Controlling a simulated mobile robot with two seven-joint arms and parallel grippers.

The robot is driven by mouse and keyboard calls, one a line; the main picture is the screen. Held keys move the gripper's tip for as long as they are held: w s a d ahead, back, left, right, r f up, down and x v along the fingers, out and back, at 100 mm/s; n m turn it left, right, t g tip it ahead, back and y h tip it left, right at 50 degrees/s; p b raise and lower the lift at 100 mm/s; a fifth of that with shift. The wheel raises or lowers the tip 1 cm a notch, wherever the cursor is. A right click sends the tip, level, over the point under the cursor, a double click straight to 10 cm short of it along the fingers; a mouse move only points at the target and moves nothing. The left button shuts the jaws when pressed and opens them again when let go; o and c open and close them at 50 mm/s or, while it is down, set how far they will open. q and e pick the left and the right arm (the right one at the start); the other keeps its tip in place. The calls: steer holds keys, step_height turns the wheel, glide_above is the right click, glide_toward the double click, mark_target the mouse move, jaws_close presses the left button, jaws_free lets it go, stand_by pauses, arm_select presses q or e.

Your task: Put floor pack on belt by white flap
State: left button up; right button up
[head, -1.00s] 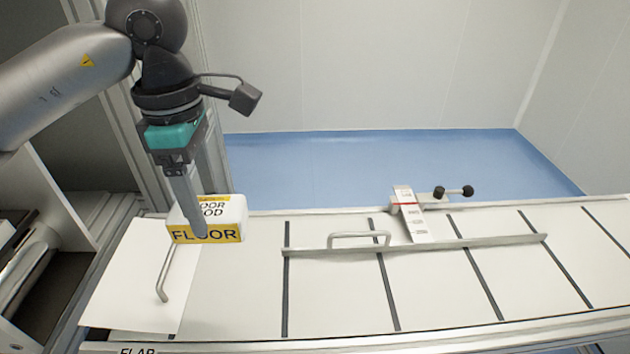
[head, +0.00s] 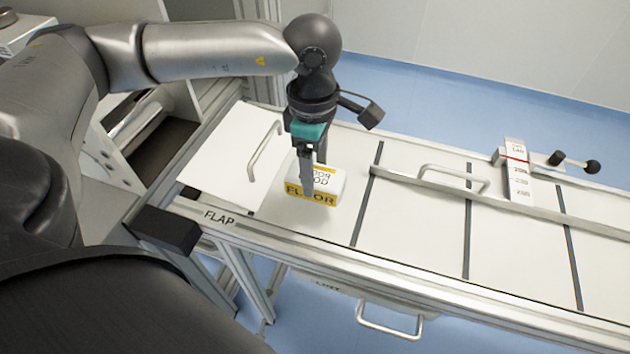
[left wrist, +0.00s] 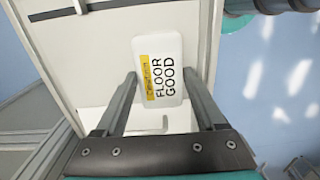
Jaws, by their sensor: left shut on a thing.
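The floor pack (head: 330,187) is a white block with a yellow band and the words FLOOR GOOD. It is over the white belt (head: 415,215), just right of the white flap (head: 228,150) and its bent handle. My left gripper (head: 307,188) points down and is shut on the pack. In the left wrist view the pack (left wrist: 168,70) shows between the two fingers. The pack looks upright and at or very near the belt surface; I cannot tell whether it touches. A finger hides part of its front. My right gripper is not in view.
A FLAP label (head: 219,217) is on the front rail. Bare belt lies between the pack and the first black line.

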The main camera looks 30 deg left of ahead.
mark_target(315, 173)
arm_select(q)
steer(key=shift+f, duration=1.95)
steer(key=shift+f+b, duration=0.1)
steer(key=shift+b, duration=0.25)
steer(key=o, duration=1.5)
steer(key=shift+r, duration=0.2)
steer(key=r+p, duration=0.1)
steer(key=r, duration=1.1)
steer(key=shift+w+a+p, duration=0.1)
steer(key=shift+a+p, duration=0.1)
steer(key=shift+p, duration=0.15)
steer(key=shift+d+f, duration=0.1)
